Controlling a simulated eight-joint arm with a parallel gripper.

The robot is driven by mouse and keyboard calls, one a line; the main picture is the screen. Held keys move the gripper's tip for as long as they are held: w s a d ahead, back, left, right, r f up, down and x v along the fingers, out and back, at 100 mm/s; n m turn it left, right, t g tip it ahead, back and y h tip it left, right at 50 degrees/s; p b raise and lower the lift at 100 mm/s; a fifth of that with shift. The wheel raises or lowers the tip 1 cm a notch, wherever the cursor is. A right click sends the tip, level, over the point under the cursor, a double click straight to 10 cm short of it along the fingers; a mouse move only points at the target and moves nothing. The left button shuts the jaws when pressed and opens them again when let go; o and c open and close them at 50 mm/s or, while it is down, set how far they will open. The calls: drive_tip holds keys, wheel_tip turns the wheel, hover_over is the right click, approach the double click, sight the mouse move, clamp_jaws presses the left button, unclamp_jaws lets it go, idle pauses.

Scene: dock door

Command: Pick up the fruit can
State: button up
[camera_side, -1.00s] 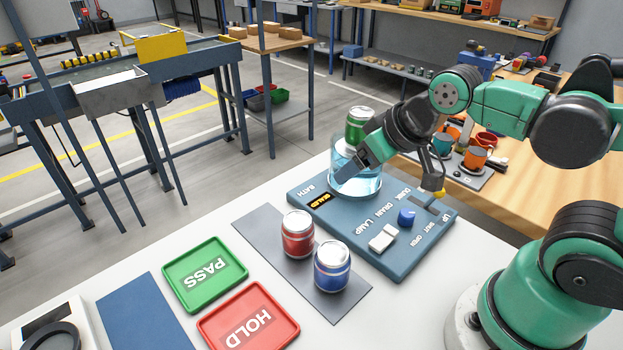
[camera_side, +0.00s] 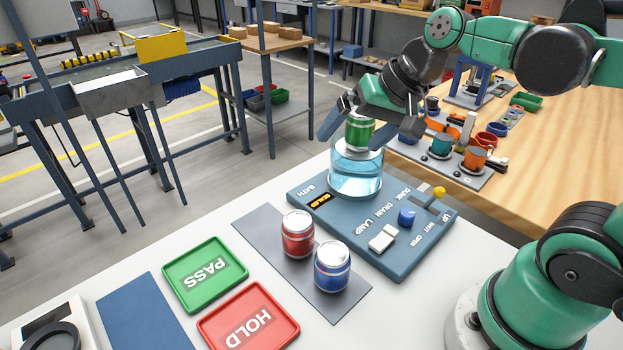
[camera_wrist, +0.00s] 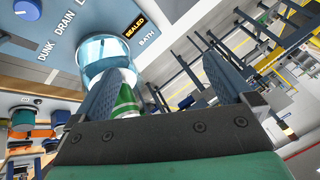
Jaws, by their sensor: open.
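A green can with a silver lid (camera_side: 359,131) sits at the top of the clear glass bath (camera_side: 356,178), which holds blue liquid. My gripper (camera_side: 352,136) is open, with its fingers pointing down on either side of the green can. In the wrist view the green can (camera_wrist: 126,101) lies between the fingers, nearer the left one; contact cannot be told. A red can (camera_side: 298,236) and a blue can (camera_side: 332,267) stand upright on a dark grey mat (camera_side: 262,232). No label shows clearly enough to tell which can holds fruit.
The blue panel (camera_side: 401,262) carries a lit SEALED sign, a blue knob (camera_side: 407,217), a white switch (camera_side: 382,238) and a yellow-tipped lever (camera_side: 439,191). A green PASS tray (camera_side: 205,274) and red HOLD tray (camera_side: 248,318) lie empty in front. Mugs stand behind on the wooden bench.

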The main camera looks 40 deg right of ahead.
drive_tip(key=w+d+m+y, duration=0.2)
drive_tip(key=w+m+y, duration=0.1)
drive_tip(key=m, duration=0.4)
drive_tip(key=m+t+y, duration=0.7)
drive_tip(key=m+y, duration=0.1)
drive_tip(key=m, duration=0.7)
approach(351, 120)
drive_tip(key=w+a+r, duration=0.2)
drive_tip(key=w+r, duration=0.2)
drive_tip(key=shift+n, duration=0.3)
wheel_tip(351, 120, down, 4)
drive_tip(key=shift+w+f, duration=0.1)
drive_tip(key=shift+f, duration=0.1)
drive_tip(key=shift+w+a+f, duration=0.1)
drive_tip(key=shift+a, duration=0.05)
drive_tip(key=shift+x, duration=2.55)
clamp_jaws()
